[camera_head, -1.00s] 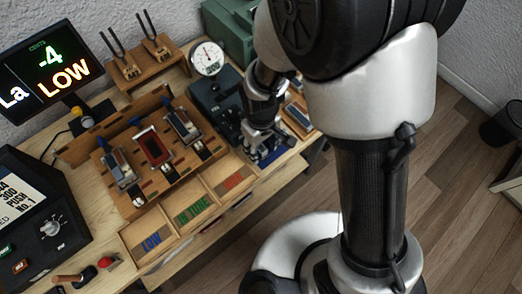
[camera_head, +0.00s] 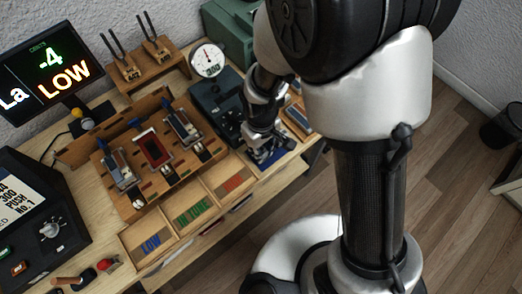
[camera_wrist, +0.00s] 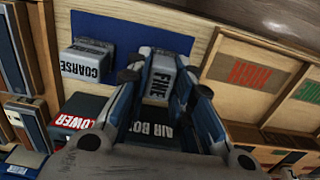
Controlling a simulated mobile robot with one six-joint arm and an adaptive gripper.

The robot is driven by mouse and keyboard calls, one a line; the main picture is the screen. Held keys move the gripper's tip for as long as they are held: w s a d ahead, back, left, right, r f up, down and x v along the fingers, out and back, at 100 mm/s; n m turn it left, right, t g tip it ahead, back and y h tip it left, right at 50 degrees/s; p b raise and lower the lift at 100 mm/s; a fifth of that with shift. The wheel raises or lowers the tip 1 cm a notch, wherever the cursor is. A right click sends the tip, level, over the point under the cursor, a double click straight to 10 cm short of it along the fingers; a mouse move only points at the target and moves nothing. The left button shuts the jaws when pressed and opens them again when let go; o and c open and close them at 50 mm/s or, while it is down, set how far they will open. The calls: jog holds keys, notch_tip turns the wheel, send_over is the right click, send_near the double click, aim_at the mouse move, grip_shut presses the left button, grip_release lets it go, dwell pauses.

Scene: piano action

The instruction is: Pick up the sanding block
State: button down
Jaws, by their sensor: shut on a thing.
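In the wrist view, my gripper (camera_wrist: 160,78) is shut on a grey sanding block marked FINE (camera_wrist: 157,88), with one finger on each side of it. A second grey block marked COARSE (camera_wrist: 86,62) sits to its left on a blue mat (camera_wrist: 112,28). The FINE block is at the mat's edge in this view; I cannot tell whether it touches the mat. In the head view, my gripper (camera_head: 262,146) is at the right end of the bench, and the blocks are too small or hidden to make out.
Wooden trays marked HIGH (camera_wrist: 243,75), IN TUNE (camera_head: 194,210) and LOW (camera_head: 150,244) lie beside the mat. A wooden rack (camera_head: 140,205) with several devices stands left of my gripper. A dial gauge (camera_head: 207,60) stands behind. Dark labelled boxes lie close under my gripper.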

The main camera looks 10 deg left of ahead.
aim_at(261, 149)
jog(key=shift+r, duration=0.1)
notch_tip(261, 149, up, 20)
jog(key=p, duration=0.6)
jog(key=shift+p, duration=0.35)
jog(key=c, duration=1.9)
grip_release()
jog(key=c, duration=0.4)
jog(key=shift+c, duration=0.3)
